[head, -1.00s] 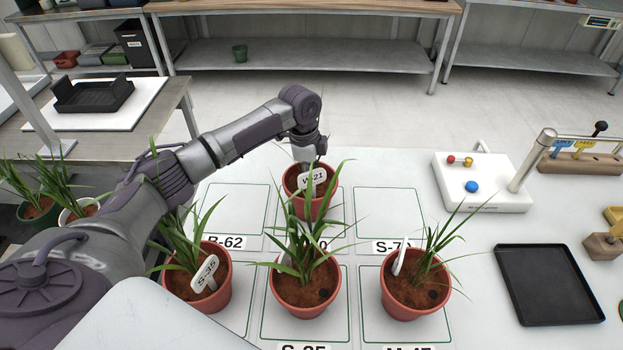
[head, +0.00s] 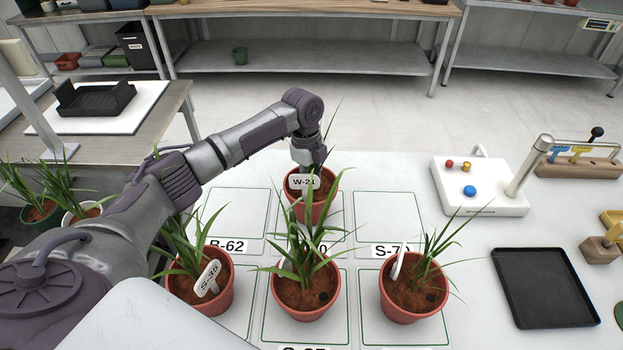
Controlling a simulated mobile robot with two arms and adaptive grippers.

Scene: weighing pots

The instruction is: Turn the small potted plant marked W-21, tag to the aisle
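The potted plant marked W-21 (head: 318,211) is a terracotta pot standing upright in the back middle square of the white table. Its white tag (head: 303,182) faces me and reads W-21. My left gripper (head: 308,166) comes down over the pot from behind the tag, at the plant's base. Its fingers are partly hidden by the tag and leaves, so I cannot tell whether they are closed on anything. Leaves of the pot in front overlap the lower part of the W-21 pot. My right gripper is not in view.
Three potted plants stand in front: one tagged S-35 (head: 215,294), a middle one (head: 306,298) and a right one (head: 409,300). Marked squares beside W-21 are empty. A white device with coloured knobs (head: 480,188) and a black tray (head: 545,287) are at right.

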